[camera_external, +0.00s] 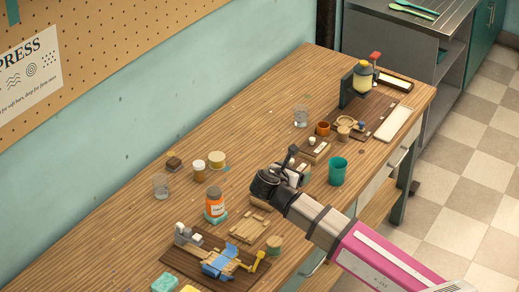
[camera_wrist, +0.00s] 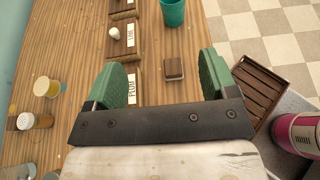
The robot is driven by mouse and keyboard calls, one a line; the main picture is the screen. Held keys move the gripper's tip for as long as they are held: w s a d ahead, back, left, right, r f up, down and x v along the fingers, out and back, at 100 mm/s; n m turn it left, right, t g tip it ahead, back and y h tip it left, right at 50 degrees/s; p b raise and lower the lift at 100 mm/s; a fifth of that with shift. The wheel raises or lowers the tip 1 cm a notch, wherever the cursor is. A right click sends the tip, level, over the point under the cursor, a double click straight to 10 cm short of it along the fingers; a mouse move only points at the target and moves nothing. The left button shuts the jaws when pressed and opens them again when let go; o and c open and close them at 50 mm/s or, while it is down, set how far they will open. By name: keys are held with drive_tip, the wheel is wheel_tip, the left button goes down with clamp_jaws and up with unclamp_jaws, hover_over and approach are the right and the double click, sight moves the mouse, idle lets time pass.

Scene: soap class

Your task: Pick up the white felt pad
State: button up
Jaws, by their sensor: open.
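I cannot clearly make out a flat white felt pad. A small white rounded piece (camera_wrist: 114,31) sits on a wooden block labelled LIME (camera_wrist: 122,50), ahead and left of my gripper; it also shows in the external view (camera_external: 312,139). My gripper (camera_wrist: 172,75) is open and empty, its green fingers spread wide and pointing at the table. A small brown block with a paler near side (camera_wrist: 174,68) shows between the fingers, with no finger touching it. A block labelled PLUM (camera_wrist: 132,90) is partly hidden by the left finger.
A teal cup (camera_external: 338,171) stands near the table's front edge. An orange-capped bottle (camera_external: 214,204), jars and a glass (camera_external: 161,185) stand to the left. A long white slab (camera_external: 393,122) lies at the right. A dark slatted tray (camera_wrist: 258,88) lies beyond the table edge.

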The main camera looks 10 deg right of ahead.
approach(311, 196)
drive_tip(key=x, duration=0.4)
drive_tip(key=shift+w+a, duration=0.15)
drive_tip(key=shift+w, duration=0.15)
drive_tip(key=shift+s+x, duration=0.2)
drive_tip(key=shift+x, duration=2.5)
drive_tip(key=shift+d, duration=0.2)
drive_tip(key=c, duration=1)
